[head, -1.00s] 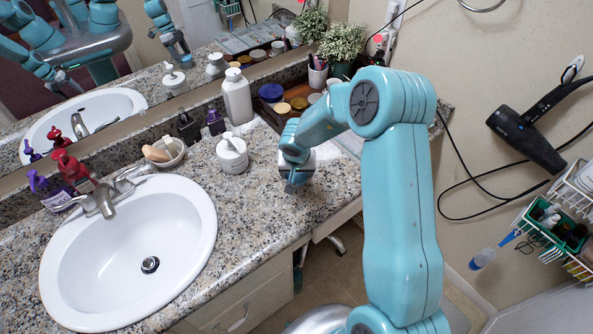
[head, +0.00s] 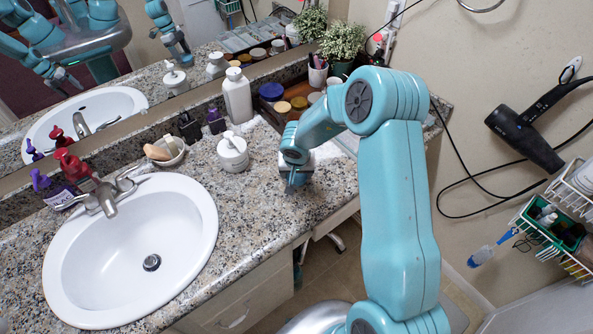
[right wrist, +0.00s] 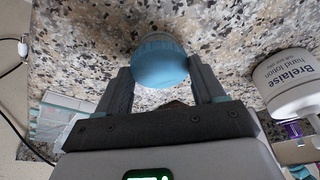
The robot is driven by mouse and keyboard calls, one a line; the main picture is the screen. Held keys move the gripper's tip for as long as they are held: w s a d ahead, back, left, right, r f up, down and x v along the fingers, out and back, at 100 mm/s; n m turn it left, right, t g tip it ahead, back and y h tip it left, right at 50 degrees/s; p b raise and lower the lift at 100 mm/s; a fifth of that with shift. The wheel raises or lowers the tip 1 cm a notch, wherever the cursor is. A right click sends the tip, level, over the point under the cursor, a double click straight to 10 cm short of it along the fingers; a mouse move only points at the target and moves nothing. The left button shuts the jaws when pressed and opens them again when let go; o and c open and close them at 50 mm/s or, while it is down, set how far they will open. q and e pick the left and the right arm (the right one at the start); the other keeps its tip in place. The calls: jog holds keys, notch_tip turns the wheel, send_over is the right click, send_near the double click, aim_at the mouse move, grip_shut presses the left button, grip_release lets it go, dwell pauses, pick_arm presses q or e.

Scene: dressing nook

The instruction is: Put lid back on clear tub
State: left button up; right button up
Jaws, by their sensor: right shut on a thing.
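My right gripper (head: 298,182) is low over the granite counter, right of the lotion bottle, and its fingers are mostly hidden by my wrist. In the right wrist view, my right gripper (right wrist: 162,82) is shut on a round blue lid (right wrist: 162,68), one finger on each side. A paler rim shows at the lid's far edge. I cannot tell whether the clear tub is beneath it or whether the two touch.
The white lotion bottle (head: 232,152) stands left of my right gripper; it also shows in the right wrist view (right wrist: 287,85). The sink (head: 130,250) is at left. Jars (head: 271,92) and plants (head: 342,42) stand behind. A hair dryer (head: 525,135) hangs right. The front counter is clear.

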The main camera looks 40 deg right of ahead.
jog(key=shift+f, duration=0.1)
jog(key=o, duration=1.1)
jog(key=shift+c, duration=0.2)
jog(key=shift+o, duration=0.2)
notch_tip(320, 180, up, 5)
jog(key=p, duration=0.7)
jog(key=shift+f, duration=0.15)
jog(key=shift+f, duration=0.1)
jog(key=c, duration=1.2)
